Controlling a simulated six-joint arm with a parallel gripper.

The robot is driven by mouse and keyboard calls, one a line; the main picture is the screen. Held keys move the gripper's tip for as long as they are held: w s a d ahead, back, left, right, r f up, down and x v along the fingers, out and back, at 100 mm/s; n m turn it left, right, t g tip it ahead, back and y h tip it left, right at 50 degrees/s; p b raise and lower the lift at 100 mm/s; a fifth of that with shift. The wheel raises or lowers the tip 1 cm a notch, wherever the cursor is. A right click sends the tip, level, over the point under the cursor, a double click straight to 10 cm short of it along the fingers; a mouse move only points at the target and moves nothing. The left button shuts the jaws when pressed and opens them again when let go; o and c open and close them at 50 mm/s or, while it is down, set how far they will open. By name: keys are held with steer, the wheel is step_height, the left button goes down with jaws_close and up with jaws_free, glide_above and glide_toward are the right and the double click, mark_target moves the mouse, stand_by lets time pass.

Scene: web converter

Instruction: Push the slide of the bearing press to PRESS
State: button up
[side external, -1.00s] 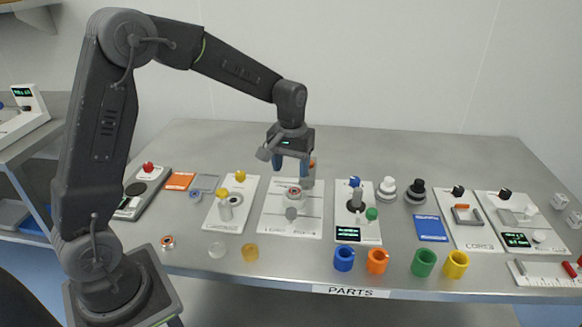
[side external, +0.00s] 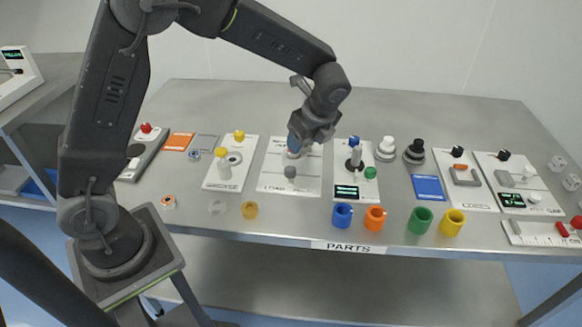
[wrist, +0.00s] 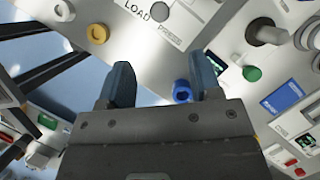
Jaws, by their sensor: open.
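The bearing press is a white panel (side external: 305,183) near the middle of the table. Its grey slide knob (side external: 290,172) stands near the front of the panel. In the wrist view the dark round knob (wrist: 160,12) sits at the top edge, between the words LOAD and PRESS. My gripper (side external: 294,142) is tilted over the back part of the panel, behind the knob, and partly hides the bearing seat there. In the wrist view its two blue fingers (wrist: 160,77) are spread apart with nothing between them. They appear clear of the knob.
A panel with a yellow knob (side external: 239,136) stands left of the press, and one with a blue-topped lever (side external: 355,155) stands right. Several coloured cups, such as the blue one (side external: 342,215), line the front edge. The table behind the panels is clear.

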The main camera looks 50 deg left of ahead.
mark_target(290, 169)
steer(key=x, duration=1.3)
steer(key=shift+f, duration=0.2)
jaws_close()
